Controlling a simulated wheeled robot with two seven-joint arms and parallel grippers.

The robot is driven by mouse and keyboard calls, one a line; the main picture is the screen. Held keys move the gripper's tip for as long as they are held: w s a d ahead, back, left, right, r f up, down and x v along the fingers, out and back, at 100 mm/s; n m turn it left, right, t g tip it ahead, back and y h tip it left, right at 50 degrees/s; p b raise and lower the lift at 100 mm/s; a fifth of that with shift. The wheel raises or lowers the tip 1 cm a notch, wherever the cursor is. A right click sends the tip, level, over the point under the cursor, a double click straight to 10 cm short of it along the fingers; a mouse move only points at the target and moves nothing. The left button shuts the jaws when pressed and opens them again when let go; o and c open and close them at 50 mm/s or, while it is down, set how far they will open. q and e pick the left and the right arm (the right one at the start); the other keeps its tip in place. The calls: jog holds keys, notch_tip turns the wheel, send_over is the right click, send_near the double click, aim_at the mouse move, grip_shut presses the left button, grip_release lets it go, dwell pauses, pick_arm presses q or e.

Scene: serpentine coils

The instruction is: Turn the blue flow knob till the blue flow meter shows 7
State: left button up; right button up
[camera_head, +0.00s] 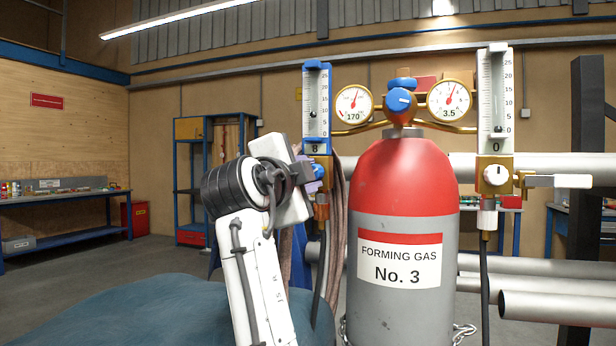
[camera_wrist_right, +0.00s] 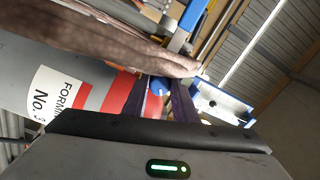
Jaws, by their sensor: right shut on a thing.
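The blue flow meter (camera_head: 316,75) stands upright left of the gas cylinder in the head view. Its readout (camera_head: 315,149) shows 8. The blue flow knob (camera_head: 319,171) is just below the readout, partly covered by my right gripper (camera_head: 316,173). In the right wrist view the blue knob (camera_wrist_right: 159,86) sits between the two dark fingers of my right gripper (camera_wrist_right: 160,98), which is shut on it. My left gripper is in neither view.
A red and grey cylinder (camera_head: 402,200) labelled Forming Gas No. 3 stands right of the knob. A white flow meter (camera_head: 495,90) reading 0, two round gauges and a blue valve knob (camera_head: 401,101) are beside it. Brown hoses (camera_head: 337,215) hang close behind my gripper.

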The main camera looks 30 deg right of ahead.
jog(key=shift+f, duration=0.1)
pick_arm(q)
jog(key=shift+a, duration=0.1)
pick_arm(e)
jog(key=o, duration=0.8)
jog(key=shift+c, duration=0.2)
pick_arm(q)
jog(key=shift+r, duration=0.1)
